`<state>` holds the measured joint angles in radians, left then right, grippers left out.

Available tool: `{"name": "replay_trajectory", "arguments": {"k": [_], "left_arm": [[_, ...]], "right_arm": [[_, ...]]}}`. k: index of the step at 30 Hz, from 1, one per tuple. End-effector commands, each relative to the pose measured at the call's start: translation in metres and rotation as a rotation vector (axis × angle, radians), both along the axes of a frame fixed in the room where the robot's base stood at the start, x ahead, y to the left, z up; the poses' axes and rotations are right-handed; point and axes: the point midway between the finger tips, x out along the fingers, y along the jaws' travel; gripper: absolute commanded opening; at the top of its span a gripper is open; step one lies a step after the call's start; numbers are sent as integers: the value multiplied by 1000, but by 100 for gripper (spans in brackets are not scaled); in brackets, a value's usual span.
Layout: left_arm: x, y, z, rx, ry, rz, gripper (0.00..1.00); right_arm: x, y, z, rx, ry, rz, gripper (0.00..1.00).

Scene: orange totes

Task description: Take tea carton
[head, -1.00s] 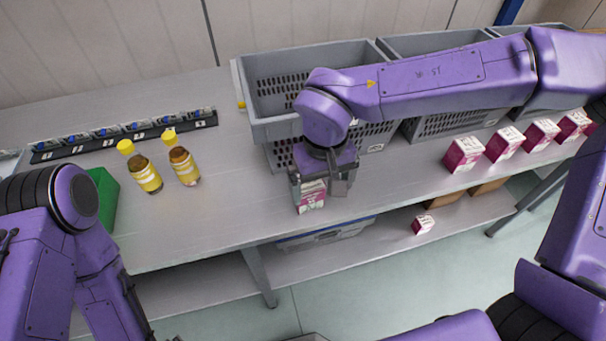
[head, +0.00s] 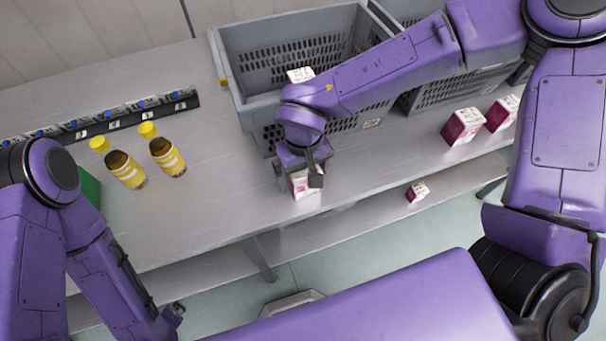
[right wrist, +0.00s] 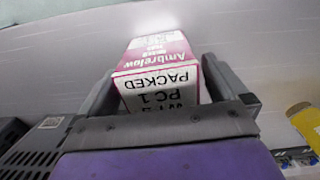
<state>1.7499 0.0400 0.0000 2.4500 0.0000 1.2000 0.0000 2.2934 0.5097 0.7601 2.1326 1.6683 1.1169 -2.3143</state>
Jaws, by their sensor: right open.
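A pink-and-white tea carton (head: 301,186) stands on the grey table near its front edge, in front of the left grey crate. It also shows in the right wrist view (right wrist: 160,68), labelled "Ambrelow" and "PACKED". My right gripper (head: 302,179) is above it with its fingers around the carton, one on each side; in the right wrist view the fingers are spread (right wrist: 163,85). The gripper hides part of the carton in the head view. My left gripper (head: 172,316) shows only in part at the lower left, and its jaws are unclear.
Grey crates (head: 233,80) stand along the back; another carton (head: 300,75) shows in the left one. More cartons (head: 464,127) stand to the right, and one (head: 418,191) is on the lower shelf.

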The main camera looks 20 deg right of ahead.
Motion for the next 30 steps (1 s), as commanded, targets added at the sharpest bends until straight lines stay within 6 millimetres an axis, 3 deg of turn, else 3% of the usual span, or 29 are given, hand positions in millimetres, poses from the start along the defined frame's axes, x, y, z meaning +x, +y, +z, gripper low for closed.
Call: {"name": "replay_trajectory", "arguments": {"k": [7, 8, 12, 13, 23, 29, 30], "left_arm": [[0, 0, 0, 0, 0, 0, 100], [0, 0, 0, 0, 0, 0, 100], [0, 0, 0, 0, 0, 0, 100], [0, 0, 0, 0, 0, 0, 100], [0, 0, 0, 0, 0, 0, 100], [0, 0, 2, 0, 0, 0, 100], [0, 0, 1, 0, 0, 0, 100]], "right_arm": [[0, 0, -4, 1, -1, 0, 100], [0, 0, -4, 1, -1, 0, 94], [0, 0, -4, 1, -1, 0, 48], [0, 0, -4, 1, -1, 0, 40], [1, 0, 0, 1, -2, -1, 40], [1, 0, 30, 4, -6, -2, 40], [-6, -2, 37, 3, -5, -1, 40]]}}
